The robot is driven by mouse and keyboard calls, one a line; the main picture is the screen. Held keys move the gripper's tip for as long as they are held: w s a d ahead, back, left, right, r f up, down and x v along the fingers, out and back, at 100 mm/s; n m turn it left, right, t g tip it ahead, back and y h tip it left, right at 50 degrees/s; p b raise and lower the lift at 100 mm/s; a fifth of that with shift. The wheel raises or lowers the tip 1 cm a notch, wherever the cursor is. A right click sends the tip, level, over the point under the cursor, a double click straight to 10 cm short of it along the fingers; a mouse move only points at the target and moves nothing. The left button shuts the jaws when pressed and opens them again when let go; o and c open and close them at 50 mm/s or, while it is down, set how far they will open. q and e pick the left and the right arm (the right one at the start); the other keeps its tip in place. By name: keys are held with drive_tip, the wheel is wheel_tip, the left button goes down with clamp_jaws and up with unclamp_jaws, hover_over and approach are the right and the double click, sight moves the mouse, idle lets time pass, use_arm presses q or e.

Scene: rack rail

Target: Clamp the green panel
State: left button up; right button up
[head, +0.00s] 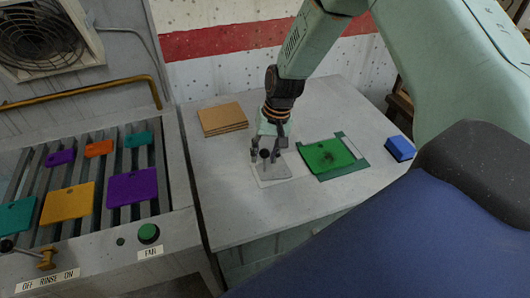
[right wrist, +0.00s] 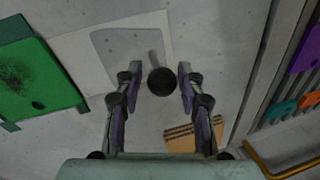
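The green panel (head: 313,151) lies flat on the table, over a darker green base (head: 352,168), with a dark smudge on its face. It also shows at the left of the right wrist view (right wrist: 50,90). Just left of it in the head view is a pale grey plate (head: 283,171). A black ball knob (right wrist: 161,81) on a short grey stem stands by this plate. My right gripper (right wrist: 159,75) is open, its fingers on either side of the knob with gaps showing. Whether the knob is at fingertip height is hard to tell. My left gripper is out of view.
Brown boards (head: 222,119) are stacked at the table's back left. A blue block (head: 400,149) lies at the right. Left of the table, a slatted rack (head: 95,200) holds several coloured panels, with a green button (head: 148,233) in front. The table's front left is clear.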

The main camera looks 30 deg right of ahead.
drive_tip(key=shift+a, duration=0.15)
clamp_jaws()
drive_tip(key=shift+r, duration=0.1)
